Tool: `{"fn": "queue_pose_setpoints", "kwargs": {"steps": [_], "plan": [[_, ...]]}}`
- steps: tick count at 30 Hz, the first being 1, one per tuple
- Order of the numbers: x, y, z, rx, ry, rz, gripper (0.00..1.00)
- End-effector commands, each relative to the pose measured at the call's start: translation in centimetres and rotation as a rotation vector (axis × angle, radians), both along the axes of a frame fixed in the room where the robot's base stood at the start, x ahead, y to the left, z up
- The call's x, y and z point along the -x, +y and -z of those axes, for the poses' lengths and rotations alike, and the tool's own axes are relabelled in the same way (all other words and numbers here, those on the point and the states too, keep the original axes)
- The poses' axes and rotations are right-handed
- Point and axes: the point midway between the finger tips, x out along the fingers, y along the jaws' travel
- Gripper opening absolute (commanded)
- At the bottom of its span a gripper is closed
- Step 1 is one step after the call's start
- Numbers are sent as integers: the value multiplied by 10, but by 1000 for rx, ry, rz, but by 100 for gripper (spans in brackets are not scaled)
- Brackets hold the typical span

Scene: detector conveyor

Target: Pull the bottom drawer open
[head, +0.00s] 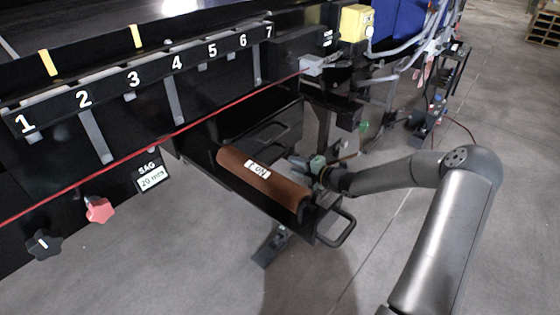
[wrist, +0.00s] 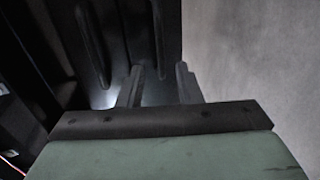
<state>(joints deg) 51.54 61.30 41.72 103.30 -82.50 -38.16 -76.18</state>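A black drawer unit (head: 262,128) sits under the conveyor in the head view, with ledges or handle edges across its front. I cannot tell clearly which ledge belongs to the bottom drawer. My gripper (head: 296,163) is at the right end of this unit, just behind the brown roller, pointing left towards the black front. In the wrist view my gripper (wrist: 158,84) shows two dark fingers apart, with a gap between them. A black panel (wrist: 110,35) with long raised bars fills the space ahead of them. One bar runs towards the gap; contact cannot be told.
A brown labelled roller (head: 258,182) lies on a black support with a loop handle (head: 338,229), close in front of my gripper. A red cord (head: 190,127) crosses along the conveyor. Red (head: 99,209) and black (head: 43,245) knobs stand at left.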

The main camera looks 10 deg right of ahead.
Motion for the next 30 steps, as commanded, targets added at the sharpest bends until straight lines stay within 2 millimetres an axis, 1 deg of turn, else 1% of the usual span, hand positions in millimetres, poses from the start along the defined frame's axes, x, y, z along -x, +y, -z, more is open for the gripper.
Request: {"fn": "queue_pose_setpoints", "kwargs": {"steps": [1,3,10,15,23,24,26,27,30], "plan": [[-9,8,3,-2,1,-2,32],[-20,17,6,-4,1,-1,32],[-47,38,13,-2,0,0,32],[-56,44,15,-1,2,1,32],[-57,46,16,-1,2,1,32],[-57,46,16,-1,2,1,29],[-57,45,16,-1,2,1,12],[-57,45,16,-1,2,1,1],[-57,45,15,-1,2,1,0]]}}
